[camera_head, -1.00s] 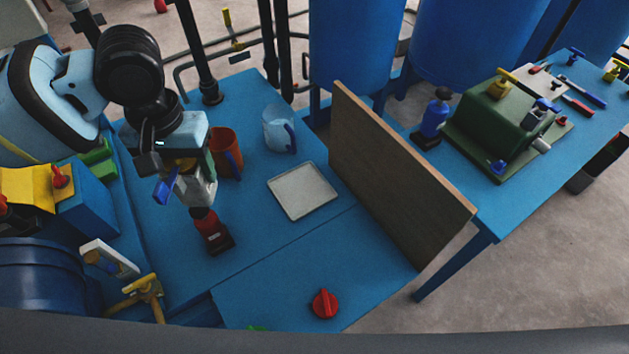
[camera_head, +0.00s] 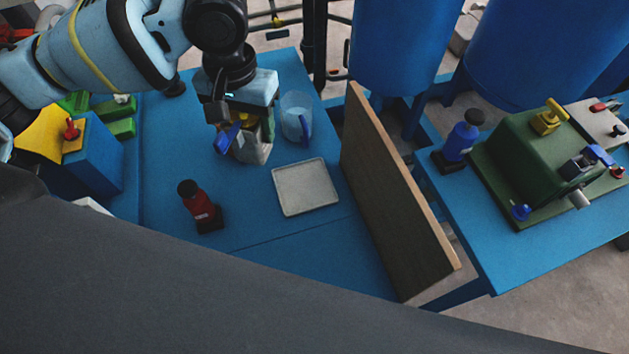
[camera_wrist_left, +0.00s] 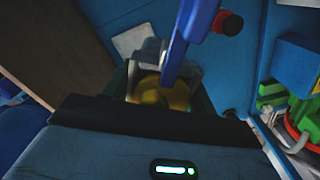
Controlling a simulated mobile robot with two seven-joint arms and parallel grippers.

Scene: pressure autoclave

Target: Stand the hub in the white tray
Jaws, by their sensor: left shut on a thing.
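The white tray (camera_head: 305,187) lies flat and empty on the blue table; its pale surface also shows in the left wrist view (camera_wrist_left: 130,41). My left gripper (camera_head: 244,132) is shut on a grey piece with a blue lever and a yellow part, which I take for the hub (camera_head: 258,154). In the left wrist view the hub (camera_wrist_left: 165,93) shows its yellow part between the fingers, with the blue lever reaching forward. The gripper holds it above the table, behind and left of the tray. The fingers partly hide it. My right gripper is not in view.
A red bottle (camera_head: 202,208) with a dark cap stands left of the tray. A clear jug (camera_head: 296,115) with a blue handle stands behind it. An upright wooden board (camera_head: 395,195) bounds the right side. The table in front of the tray is clear.

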